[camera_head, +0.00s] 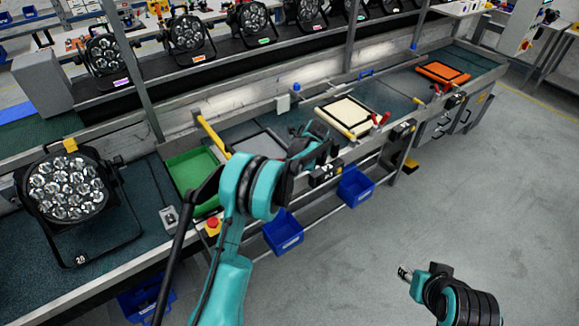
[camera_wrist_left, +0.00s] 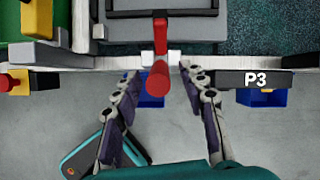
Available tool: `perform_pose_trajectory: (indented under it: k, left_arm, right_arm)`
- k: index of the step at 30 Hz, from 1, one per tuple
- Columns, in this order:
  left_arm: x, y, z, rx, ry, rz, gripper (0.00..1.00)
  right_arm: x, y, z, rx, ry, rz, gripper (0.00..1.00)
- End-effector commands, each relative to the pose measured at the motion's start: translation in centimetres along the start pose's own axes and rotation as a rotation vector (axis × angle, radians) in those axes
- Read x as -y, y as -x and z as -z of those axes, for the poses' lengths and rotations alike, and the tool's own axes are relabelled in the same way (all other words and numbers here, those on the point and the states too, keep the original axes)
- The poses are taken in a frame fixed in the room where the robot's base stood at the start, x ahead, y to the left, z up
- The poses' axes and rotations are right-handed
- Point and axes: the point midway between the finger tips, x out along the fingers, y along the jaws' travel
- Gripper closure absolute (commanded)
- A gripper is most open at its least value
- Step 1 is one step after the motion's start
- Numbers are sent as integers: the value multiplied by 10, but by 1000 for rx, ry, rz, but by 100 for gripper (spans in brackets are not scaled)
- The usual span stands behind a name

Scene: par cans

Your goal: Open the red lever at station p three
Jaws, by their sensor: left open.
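The red lever (camera_wrist_left: 157,76) shows in the left wrist view on the grey rail, just left of the black P3 label (camera_wrist_left: 255,79). Its rounded red grip points towards the camera. My left gripper (camera_wrist_left: 160,70) is open, with one finger on each side of the lever and gaps between. In the head view my left gripper (camera_head: 322,150) is over the front rail of the bench and hides this lever. My right gripper (camera_head: 405,272) is at the lower right over bare floor, small and far from the bench; its finger opening is unclear.
Other red levers (camera_head: 380,119) stand further along the rail. A green plate (camera_head: 190,168) and a cream plate (camera_head: 349,115) lie on the bench. Blue bins (camera_head: 283,232) hang below the rail. A large lamp (camera_head: 68,187) stands at left. The floor at right is clear.

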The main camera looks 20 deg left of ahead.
Motion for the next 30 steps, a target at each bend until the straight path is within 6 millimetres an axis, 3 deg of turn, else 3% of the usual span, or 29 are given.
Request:
perform_pose_trajectory:
  k: [6,13,18,30]
  left_arm:
    - [0,50,0,0,-1,1,58]
    - [0,87,0,0,0,-1,58]
    - [0,96,0,0,0,-1,58]
    - [0,96,0,0,1,-1,58]
  right_arm:
    - [0,0,0,0,0,0,60]
    - [0,0,0,0,0,0,60]
    - [0,0,0,0,0,0,60]
    - [0,0,0,0,0,0,60]
